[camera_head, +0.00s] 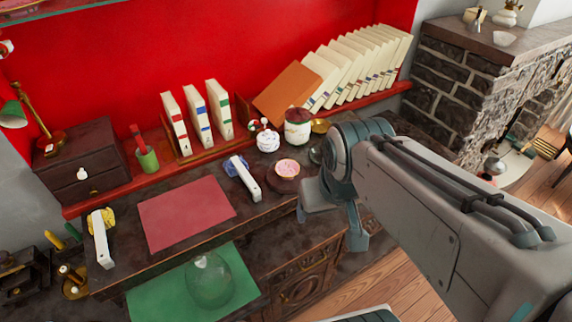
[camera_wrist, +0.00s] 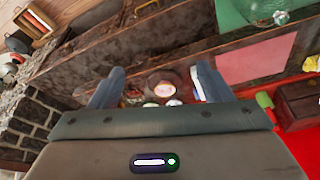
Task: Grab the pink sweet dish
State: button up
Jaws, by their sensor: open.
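The pink sweet dish (camera_head: 287,168) is a small round dish with a pink top, set on a dark brown round base on the desk. My gripper (camera_head: 329,222) is open and empty, to the right of and nearer the camera than the dish. In the wrist view the dish (camera_wrist: 164,89) appears between the two spread fingers of my gripper (camera_wrist: 157,85), beyond their tips and apart from them. How far above the desk the fingers are is hard to tell.
A white-handled tool (camera_head: 245,178) lies left of the dish. A red mat (camera_head: 186,213) lies left. A glass dome (camera_head: 209,280) stands on a green mat (camera_head: 150,304).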

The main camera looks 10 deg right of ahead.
aim_at(287, 169)
jog(key=k, duration=1.3)
jog(key=z, duration=0.75)
jog(key=i, duration=1.65)
jog(key=u, duration=0.35)
